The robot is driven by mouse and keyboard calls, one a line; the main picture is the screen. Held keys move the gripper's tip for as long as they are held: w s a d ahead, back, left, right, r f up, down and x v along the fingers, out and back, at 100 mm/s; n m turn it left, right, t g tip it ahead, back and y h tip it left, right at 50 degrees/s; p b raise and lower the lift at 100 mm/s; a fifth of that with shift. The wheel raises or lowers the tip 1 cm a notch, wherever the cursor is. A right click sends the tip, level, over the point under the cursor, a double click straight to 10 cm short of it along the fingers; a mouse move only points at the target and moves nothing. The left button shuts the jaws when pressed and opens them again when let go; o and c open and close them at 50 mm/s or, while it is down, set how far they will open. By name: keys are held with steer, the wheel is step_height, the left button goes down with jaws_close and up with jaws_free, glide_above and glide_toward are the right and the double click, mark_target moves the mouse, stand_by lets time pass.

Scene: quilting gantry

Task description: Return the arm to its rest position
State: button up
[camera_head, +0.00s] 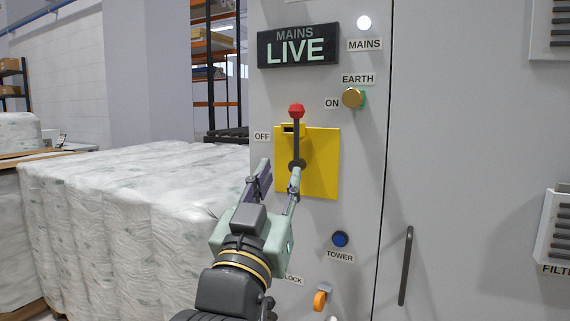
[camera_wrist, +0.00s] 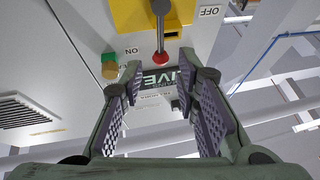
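My gripper (camera_head: 278,178) is open and empty in front of the grey cabinet, low and left of the yellow switch plate (camera_head: 322,180). The plate carries a dark lever with a red knob (camera_head: 296,111) that points up, beside the OFF label and below the ON label. In the head view my right finger overlaps the lower part of the lever; I cannot tell whether they touch. In the wrist view the gripper (camera_wrist: 165,95) has its fingers wide apart, and the red knob (camera_wrist: 160,58) shows beyond them with nothing between the pads.
The cabinet (camera_head: 450,150) bears a MAINS LIVE sign (camera_head: 298,47), a lit white lamp (camera_head: 364,22), a brass EARTH knob (camera_head: 353,97), a blue TOWER button (camera_head: 340,239), an orange part (camera_head: 320,300) and a door handle (camera_head: 405,266). Wrapped white bales (camera_head: 140,200) stand close at left.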

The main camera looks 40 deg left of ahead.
steer(key=shift+s+d+f, duration=0.15)
steer(key=shift+s+f, duration=0.05)
steer(key=shift+s, duration=0.15)
stand_by(0.3)
